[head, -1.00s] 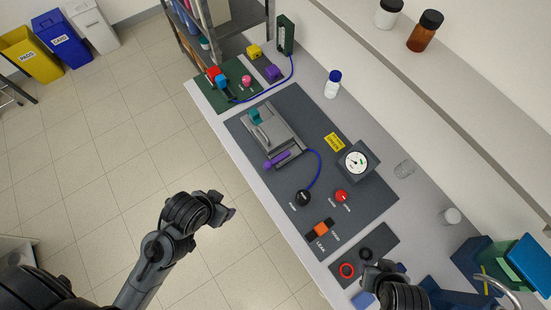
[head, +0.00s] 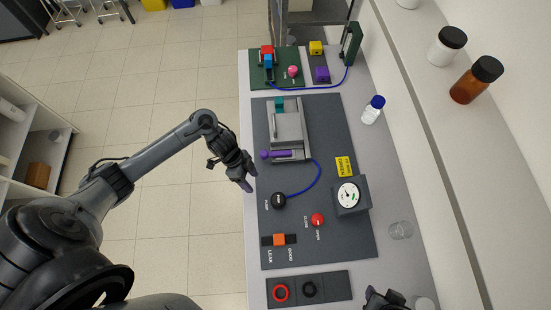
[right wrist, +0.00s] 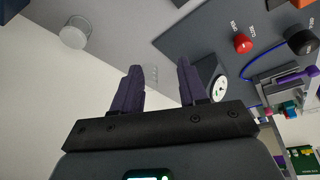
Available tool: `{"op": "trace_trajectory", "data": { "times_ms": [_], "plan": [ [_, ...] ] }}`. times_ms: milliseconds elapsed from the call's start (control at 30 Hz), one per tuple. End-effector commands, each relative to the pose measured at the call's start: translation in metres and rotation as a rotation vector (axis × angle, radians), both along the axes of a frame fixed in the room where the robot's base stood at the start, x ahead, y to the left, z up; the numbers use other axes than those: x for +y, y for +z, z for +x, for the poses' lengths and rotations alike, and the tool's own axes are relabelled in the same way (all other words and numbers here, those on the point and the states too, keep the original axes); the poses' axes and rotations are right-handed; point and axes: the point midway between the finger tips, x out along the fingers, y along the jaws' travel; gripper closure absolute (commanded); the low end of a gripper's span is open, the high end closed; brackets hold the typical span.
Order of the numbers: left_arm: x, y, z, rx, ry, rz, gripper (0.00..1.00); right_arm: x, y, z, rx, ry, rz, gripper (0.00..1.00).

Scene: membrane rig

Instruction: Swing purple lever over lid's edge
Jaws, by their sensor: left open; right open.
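The purple lever (head: 279,154) lies across the near end of the grey lidded box (head: 288,126) on the dark mat, its rounded knob sticking out to the left. A teal part (head: 280,105) sits at the box's far end. In the right wrist view the purple lever (right wrist: 297,76) shows at the right edge. My left gripper (head: 247,182) is just left of the bench edge, below and left of the lever knob, apart from it, and open. My right gripper (right wrist: 160,88) is open and empty in its wrist view; in the head view only part of it shows at the bottom.
On the mat are a black pump knob (head: 278,201), a red knob (head: 317,220), an orange switch (head: 279,240) and a gauge (head: 349,194). A blue tube runs from the box to the black knob. A blue-capped bottle (head: 373,110) and a glass (head: 400,230) stand to the right.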

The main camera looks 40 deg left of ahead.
Motion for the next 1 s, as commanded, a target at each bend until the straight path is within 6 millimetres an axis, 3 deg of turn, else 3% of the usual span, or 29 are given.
{"op": "trace_trajectory", "data": {
  "times_ms": [33, 100, 233, 367, 567, 1000],
  "plan": [
    [0.027, 0.007, 0.023, -0.026, 0.005, 0.045, 0.4, 0.002, -0.007, 0.0, 0.001, 0.0, 0.005, 0.57],
    [0.049, 0.021, 0.05, -0.068, 0.019, 0.084, 0.4, 0.005, -0.011, -0.001, 0.002, 0.0, 0.012, 0.57],
    [0.068, 0.049, 0.084, -0.143, 0.026, 0.119, 0.4, 0.007, -0.016, -0.003, 0.007, 0.001, 0.018, 0.57],
    [0.071, 0.06, 0.1, -0.177, 0.029, 0.125, 0.4, 0.01, -0.019, -0.006, 0.014, 0.0, 0.024, 0.57],
    [0.063, 0.045, 0.106, -0.182, 0.03, 0.122, 0.4, 0.009, -0.018, -0.006, 0.014, -0.005, 0.027, 0.57],
    [0.039, -0.017, 0.118, -0.184, 0.032, 0.122, 0.4, 0.005, -0.019, -0.004, 0.009, 0.002, 0.013, 0.57]
  ]
}}
